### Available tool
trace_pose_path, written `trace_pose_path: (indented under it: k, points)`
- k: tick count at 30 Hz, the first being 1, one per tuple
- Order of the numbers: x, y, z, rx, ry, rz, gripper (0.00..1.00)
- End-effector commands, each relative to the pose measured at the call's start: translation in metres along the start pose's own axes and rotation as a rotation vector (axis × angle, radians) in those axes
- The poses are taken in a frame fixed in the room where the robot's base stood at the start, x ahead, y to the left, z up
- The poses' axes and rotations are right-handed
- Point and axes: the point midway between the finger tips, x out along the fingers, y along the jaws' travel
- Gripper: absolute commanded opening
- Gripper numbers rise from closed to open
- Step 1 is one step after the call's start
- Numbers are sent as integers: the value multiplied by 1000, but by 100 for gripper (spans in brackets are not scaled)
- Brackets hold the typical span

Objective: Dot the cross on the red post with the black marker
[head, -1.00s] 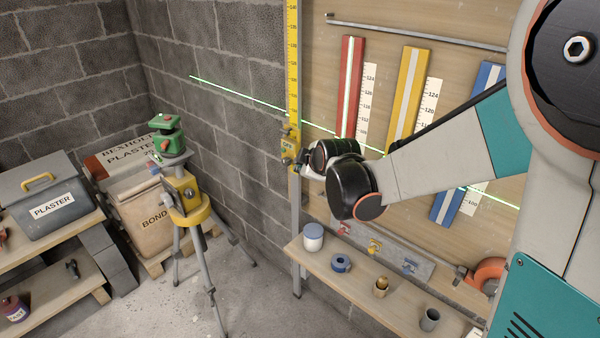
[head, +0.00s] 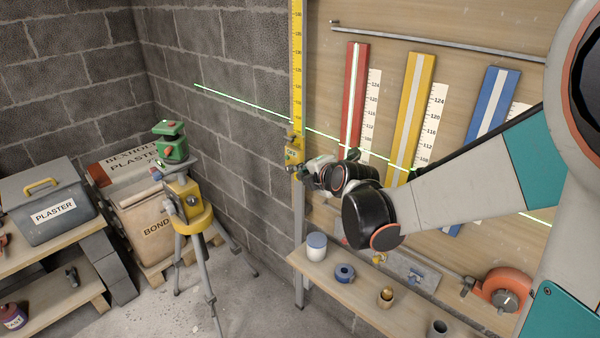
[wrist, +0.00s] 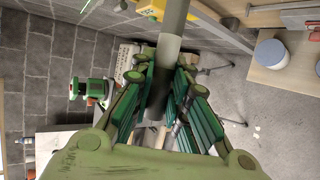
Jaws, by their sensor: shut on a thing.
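The red post (head: 354,95) is an upright strip with a white centre band on the wooden board, left of the yellow and blue ones. A green laser line crosses it. I cannot make out a cross on it; its lower end is near or behind my arm. My gripper (head: 310,174) is in front of the board, low and left of the red post, close to the yellow staff. In the wrist view its green fingers are shut on a long rod, light grey at the far part and darker between the fingers, apparently the black marker (wrist: 160,85). Its tip is out of frame.
A yellow staff (head: 298,60) with a yellow clamp (head: 293,152) stands just left of my gripper. A tripod laser (head: 172,140) stands left on open floor.

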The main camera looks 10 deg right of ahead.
Motion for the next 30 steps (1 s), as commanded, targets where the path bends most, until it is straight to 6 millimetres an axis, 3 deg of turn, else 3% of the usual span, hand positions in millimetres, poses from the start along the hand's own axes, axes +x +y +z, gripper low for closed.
trace_pose_path:
  k: [18,30]
  points:
    - [20,0,49,3,-1,0,0]
    - [23,0,56,1,0,1,0]
